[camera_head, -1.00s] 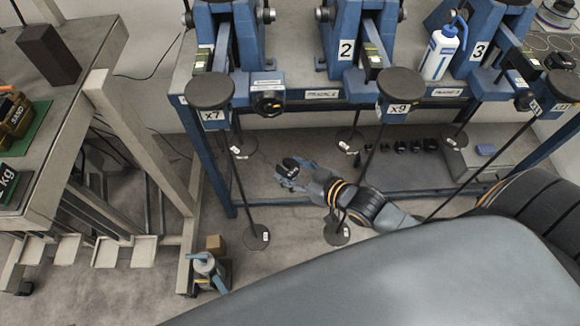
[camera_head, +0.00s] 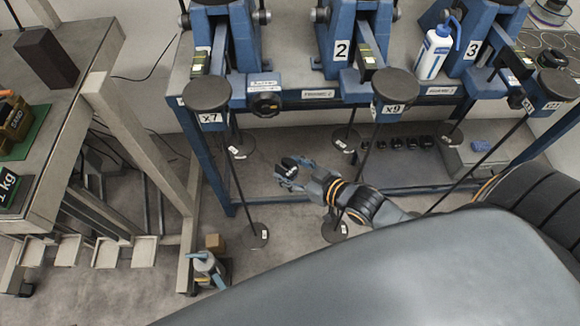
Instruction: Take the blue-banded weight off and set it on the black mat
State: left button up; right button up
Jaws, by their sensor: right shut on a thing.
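My right gripper (camera_head: 284,172) reaches in from the right, low in front of the blue lever frames, between two hanging rods. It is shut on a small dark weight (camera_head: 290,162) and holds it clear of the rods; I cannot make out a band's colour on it. Hangers with round dark base plates stand near it, one at the left (camera_head: 255,235) and one below the wrist (camera_head: 334,231). A dark flat area that looks like the black mat (camera_head: 400,168) lies on the low shelf at the right. My left gripper is not in view.
Several small black weights (camera_head: 397,143) stand in a row at the back of the low shelf. Round black pads marked x7 (camera_head: 207,95) and x9 (camera_head: 395,86) overhang the work area. A white bottle (camera_head: 434,54) stands above. A table leg (camera_head: 140,140) is at the left.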

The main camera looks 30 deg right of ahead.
jog(key=shift+s+d+r+p, duration=0.1)
jog(key=shift+s+d+p, duration=0.35)
jog(key=shift+s, duration=0.45)
jog(key=shift+s+d+f+p, duration=0.1)
jog(key=shift+s+d+p, duration=0.3)
jog(key=shift+s, duration=0.55)
jog(key=shift+s+d+r+p, duration=0.1)
jog(key=shift+s+d+p, duration=0.3)
jog(key=shift+s, duration=0.5)
jog(key=shift+a, duration=0.15)
